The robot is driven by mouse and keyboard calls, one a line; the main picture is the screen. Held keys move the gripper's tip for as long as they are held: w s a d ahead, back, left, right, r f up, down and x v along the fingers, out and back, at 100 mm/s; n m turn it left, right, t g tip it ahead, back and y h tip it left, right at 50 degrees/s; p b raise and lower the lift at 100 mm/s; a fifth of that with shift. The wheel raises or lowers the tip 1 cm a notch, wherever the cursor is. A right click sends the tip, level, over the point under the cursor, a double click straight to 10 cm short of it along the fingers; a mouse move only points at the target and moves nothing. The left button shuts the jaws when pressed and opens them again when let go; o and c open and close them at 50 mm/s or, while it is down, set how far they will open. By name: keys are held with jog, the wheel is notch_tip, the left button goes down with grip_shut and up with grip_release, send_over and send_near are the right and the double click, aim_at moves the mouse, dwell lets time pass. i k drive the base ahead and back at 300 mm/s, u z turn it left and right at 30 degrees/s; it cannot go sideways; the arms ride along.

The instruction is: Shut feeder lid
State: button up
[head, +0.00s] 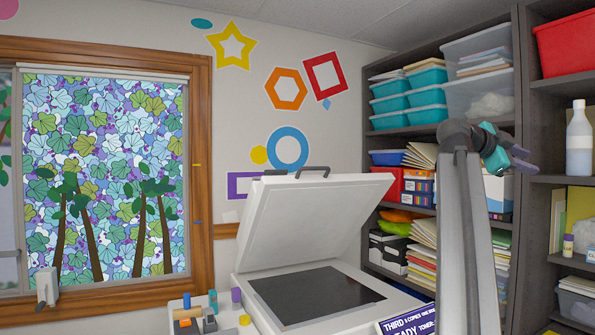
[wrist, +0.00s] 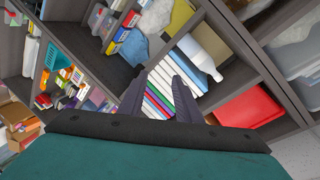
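The white feeder lid (head: 315,215) of the copier stands raised at a slant in the head view. A dark handle (head: 313,169) sits on its upper edge. Below it the dark glass (head: 315,295) of the white copier body (head: 245,285) is bare. My gripper (head: 522,160) is up at the right, in front of the shelves and well apart from the lid. In the wrist view its two dark fingers (wrist: 156,75) stand apart with nothing between them, so it is open and empty. The copier is not in the wrist view.
Shelves with teal bins (head: 408,92), papers and a white bottle (head: 579,140) fill the right side. A purple sign (head: 408,320) stands at the copier's front right. Small coloured items (head: 190,318) stand at its left. A window (head: 105,175) is at the left.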

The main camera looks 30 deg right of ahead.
aim_at(288, 219)
jog(key=u, duration=0.85)
jog(key=k, duration=0.7)
jog(key=z, duration=0.15)
jog(key=i, duration=1.65)
jog(key=u, duration=0.25)
